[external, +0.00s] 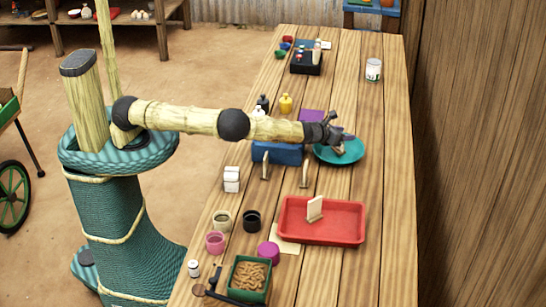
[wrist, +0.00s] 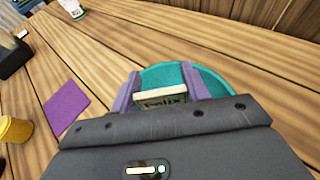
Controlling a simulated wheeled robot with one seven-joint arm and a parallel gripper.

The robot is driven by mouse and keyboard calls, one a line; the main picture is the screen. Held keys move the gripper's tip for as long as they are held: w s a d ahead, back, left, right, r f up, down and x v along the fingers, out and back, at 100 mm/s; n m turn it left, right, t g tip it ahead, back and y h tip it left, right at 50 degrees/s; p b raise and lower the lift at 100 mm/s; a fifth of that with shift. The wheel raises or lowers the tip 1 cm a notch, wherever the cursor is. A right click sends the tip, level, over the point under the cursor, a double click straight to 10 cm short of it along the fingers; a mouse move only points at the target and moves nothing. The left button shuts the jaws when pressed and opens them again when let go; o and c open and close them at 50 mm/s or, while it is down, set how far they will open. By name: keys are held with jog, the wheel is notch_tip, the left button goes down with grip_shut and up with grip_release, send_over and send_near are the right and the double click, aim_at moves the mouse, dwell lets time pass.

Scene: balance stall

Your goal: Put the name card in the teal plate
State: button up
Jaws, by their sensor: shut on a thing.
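The name card (wrist: 165,103), pale with dark lettering that looks like "Felix", sits between the two purple fingers of my gripper (wrist: 164,88). My gripper is shut on it. The teal plate (wrist: 222,88) lies just beyond and below the fingers in the wrist view. In the external view my gripper (external: 342,142) is over the teal plate (external: 323,156), and a small tan part of the card (external: 340,153) shows under it. I cannot tell whether the card touches the plate.
A blue box (external: 277,154) stands left of the plate, with upright pale pieces near it. A red tray (external: 350,238) holding another upright card (external: 315,207) is nearer the front. A purple square (wrist: 66,106) and yellow bottle (wrist: 14,131) are to the left.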

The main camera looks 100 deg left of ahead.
jog(key=o, duration=1.3)
notch_tip(320, 180, up, 7)
jog(key=p, duration=0.4)
dwell(0.3)
